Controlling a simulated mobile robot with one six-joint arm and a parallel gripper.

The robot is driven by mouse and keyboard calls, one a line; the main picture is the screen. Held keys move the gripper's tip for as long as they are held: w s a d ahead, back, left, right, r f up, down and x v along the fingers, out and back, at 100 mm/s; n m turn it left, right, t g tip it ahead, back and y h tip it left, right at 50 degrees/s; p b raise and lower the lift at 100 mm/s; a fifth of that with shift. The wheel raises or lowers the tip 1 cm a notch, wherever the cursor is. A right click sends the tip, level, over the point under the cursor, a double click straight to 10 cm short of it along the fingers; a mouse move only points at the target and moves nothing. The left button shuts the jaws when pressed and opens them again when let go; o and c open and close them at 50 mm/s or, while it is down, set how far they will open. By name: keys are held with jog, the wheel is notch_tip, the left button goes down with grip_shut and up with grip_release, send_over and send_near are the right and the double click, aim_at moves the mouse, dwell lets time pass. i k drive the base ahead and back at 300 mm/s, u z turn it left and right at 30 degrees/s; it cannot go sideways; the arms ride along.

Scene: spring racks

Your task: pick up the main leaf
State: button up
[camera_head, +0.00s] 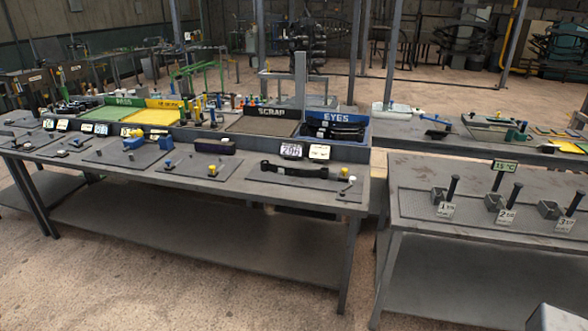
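A long black leaf (295,171), which looks like the main leaf, lies flat on a dark plate near the right end of the long grey table (140,178). Its left end is a broader dark block shape, and its right end lies beside a small white-topped peg (351,180). More black leaf pieces (334,130) lie in a blue bin marked EYES (368,121) behind it. My gripper is not in view.
A black SCRAP tray (262,123) and green and yellow trays (152,116) line the table's back. A second table (470,232) at right holds upright black handles (453,188). Open floor lies in front.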

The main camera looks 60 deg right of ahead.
aim_at(322, 173)
jog(key=z, duration=0.3)
jog(key=i, duration=1.3)
jog(key=z, duration=0.35)
